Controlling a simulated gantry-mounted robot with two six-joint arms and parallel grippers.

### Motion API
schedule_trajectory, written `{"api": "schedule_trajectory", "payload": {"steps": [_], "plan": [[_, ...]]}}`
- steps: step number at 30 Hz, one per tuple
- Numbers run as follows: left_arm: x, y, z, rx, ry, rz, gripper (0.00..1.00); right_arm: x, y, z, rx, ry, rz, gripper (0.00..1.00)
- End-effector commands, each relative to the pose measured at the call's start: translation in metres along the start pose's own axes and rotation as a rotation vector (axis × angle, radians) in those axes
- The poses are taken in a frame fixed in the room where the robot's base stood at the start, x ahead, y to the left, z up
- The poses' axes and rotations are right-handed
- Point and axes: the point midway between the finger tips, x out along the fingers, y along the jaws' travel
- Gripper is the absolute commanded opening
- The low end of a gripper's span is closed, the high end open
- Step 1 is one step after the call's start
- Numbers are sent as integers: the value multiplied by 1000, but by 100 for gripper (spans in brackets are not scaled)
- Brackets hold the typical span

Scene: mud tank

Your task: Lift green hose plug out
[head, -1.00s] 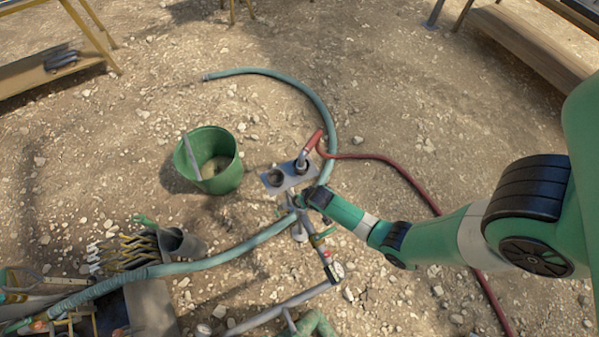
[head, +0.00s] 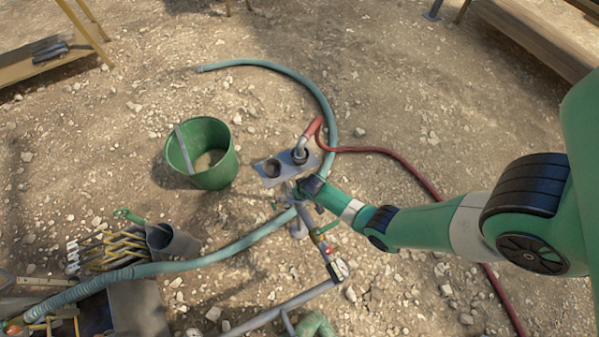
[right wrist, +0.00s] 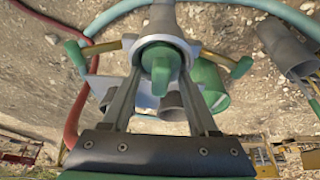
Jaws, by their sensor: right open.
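The green hose plug (right wrist: 163,65) sits in the end of a grey pipe coupling (right wrist: 165,22) in the right wrist view. Green lever ends (right wrist: 238,67) stick out on both sides of the coupling. My right gripper (right wrist: 161,80) is open, with one finger on each side of the plug. I cannot tell whether the fingers touch it. In the head view my right gripper (head: 297,189) is at the coupling beside the grey plate, and mostly hides the plug. My left gripper is not in view.
A grey plate with two round openings (head: 268,180) stands close to the gripper, with a red hose (head: 380,152) fitted to it. A green bucket (head: 220,172) stands left. A teal hose (head: 318,88) curves behind. A pipe with a gauge (head: 335,268) lies in front.

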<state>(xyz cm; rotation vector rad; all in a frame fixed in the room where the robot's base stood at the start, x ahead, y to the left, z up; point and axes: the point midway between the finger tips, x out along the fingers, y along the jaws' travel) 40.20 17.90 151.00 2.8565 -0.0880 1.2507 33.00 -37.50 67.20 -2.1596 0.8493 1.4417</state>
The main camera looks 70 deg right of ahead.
Motion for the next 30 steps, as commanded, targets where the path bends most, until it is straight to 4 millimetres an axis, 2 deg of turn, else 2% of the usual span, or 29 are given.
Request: {"api": "schedule_trajectory", "payload": {"steps": [5, 15, 30], "plan": [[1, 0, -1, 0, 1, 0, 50, -1, 0, 0, 0, 0, 0, 60], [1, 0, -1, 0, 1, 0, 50, -1, 0, 0, -1, -1, 0, 1], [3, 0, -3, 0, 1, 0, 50, -5, 0, -2, -1, 0, 0, 0]]}}
